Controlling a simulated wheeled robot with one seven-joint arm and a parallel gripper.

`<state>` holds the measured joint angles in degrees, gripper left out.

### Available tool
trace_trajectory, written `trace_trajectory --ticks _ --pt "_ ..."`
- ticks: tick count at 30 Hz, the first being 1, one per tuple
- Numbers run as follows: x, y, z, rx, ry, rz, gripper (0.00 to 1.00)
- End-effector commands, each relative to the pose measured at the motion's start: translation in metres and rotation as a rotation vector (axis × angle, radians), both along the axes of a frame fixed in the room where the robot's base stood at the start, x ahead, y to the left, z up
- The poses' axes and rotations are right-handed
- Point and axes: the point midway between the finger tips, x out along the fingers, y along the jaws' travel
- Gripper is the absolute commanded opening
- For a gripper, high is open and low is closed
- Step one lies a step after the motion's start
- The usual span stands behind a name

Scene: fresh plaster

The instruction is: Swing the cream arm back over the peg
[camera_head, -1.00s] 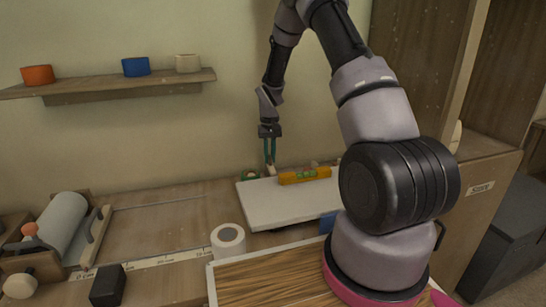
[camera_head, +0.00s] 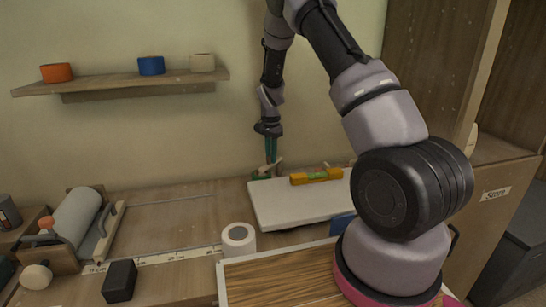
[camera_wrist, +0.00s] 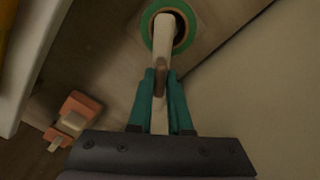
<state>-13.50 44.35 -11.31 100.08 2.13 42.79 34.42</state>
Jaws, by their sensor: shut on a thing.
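The cream arm (camera_wrist: 164,38) is a narrow pale bar held between the teal fingers of my gripper (camera_wrist: 160,78) in the wrist view. Its far end lies across the opening of a green ring (camera_wrist: 151,16) with a dark centre. In the head view my gripper (camera_head: 271,158) reaches down at the back of the bench by the wall. The cream arm (camera_head: 275,165) shows there as a small slanted bar at the fingertips, beside the green ring (camera_head: 258,176). I cannot make out the peg; the bar and fingers cover part of the ring's middle.
A white board (camera_head: 300,205) with a yellow level (camera_head: 316,176) lies just in front. An orange and cream piece (camera_wrist: 82,112) sits lower left in the wrist view. A white roll (camera_head: 238,240) stands nearer. The bench to the left (camera_head: 165,220) is mostly clear.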

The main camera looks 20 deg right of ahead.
Motion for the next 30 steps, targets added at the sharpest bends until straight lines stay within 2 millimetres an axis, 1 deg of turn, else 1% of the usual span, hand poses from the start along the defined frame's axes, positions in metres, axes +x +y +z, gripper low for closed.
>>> trace_trajectory --ticks 7,20,21,22,23,30 --pt "0.0024 0.0016 0.0 0.001 -0.001 -0.051 0.0" --pt "0.0028 0.0023 0.0 0.001 -0.001 -0.057 0.0" --pt "0.0028 0.0023 0.0001 0.001 -0.001 -0.057 0.32" --pt "0.0028 0.0023 0.0 0.001 -0.001 -0.057 0.44" --pt "0.0027 0.0022 0.0 0.001 -0.001 -0.056 0.47" --pt "0.0025 0.0019 -0.0001 0.0 0.0 -0.056 0.47"
